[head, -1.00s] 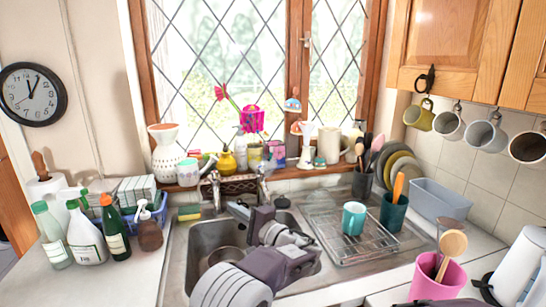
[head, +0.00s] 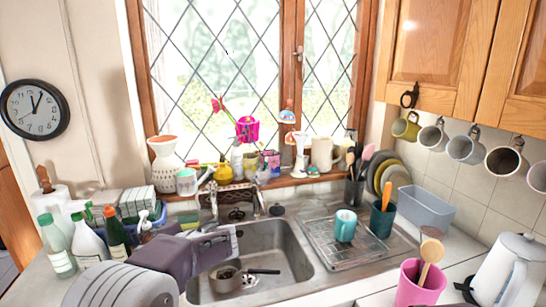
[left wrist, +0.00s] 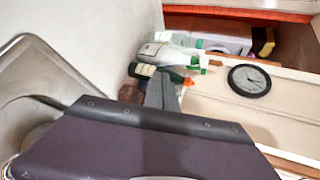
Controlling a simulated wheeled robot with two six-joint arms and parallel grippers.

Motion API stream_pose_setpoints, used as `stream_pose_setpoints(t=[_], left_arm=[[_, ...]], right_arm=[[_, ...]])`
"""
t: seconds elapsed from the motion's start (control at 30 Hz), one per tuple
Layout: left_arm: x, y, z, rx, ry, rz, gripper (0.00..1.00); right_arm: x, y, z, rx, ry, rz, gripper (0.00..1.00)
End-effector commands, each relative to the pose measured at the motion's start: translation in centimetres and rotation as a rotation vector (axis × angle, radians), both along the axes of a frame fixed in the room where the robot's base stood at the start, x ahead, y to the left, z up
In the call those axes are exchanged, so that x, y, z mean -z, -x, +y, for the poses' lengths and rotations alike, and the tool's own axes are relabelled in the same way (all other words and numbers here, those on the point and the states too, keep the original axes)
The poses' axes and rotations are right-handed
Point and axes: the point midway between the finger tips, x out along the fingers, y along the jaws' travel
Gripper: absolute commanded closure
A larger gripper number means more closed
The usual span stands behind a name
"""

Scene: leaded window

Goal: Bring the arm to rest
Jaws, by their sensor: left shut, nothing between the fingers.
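My left arm comes in from the bottom left of the head view. Its left gripper (head: 232,238) is shut and empty, over the left rim and back of the sink (head: 290,240), pointing right. In the left wrist view the shut fingers (left wrist: 160,92) show as a narrow dark shape in front of the bottles.
A small pan (head: 228,279) lies in the sink. Several bottles (head: 86,240) stand left of my arm. A turquoise mug (head: 345,226) stands on the drying rack (head: 365,248). A pink pot (head: 415,286) and a white kettle (head: 508,272) are at right.

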Motion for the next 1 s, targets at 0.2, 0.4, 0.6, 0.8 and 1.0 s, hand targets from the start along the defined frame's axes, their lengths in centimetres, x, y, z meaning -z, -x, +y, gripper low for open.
stream_pose_setpoints(t=[0.2,0.4,0.6,0.8,1.0], left_arm=[[10.6,15.1,-2.4,-0.220,0.634,0.159,1.00],[17.8,22.5,-11.8,-0.394,1.112,0.097,1.00],[18.5,20.6,-14.1,-0.376,1.231,-0.015,1.00],[18.5,20.6,-14.1,-0.369,1.228,-0.008,1.00],[18.5,20.6,-14.1,-0.369,1.228,-0.007,1.00]], right_arm=[[-2.6,0.0,0.0,0.000,0.000,0.000,1.00],[-2.6,0.0,0.0,0.000,0.000,0.000,1.00],[-2.6,0.0,0.0,0.000,0.000,0.000,1.00],[-2.6,0.0,0.0,0.000,0.000,0.000,1.00],[-2.6,0.0,0.0,0.000,0.000,0.000,1.00]])
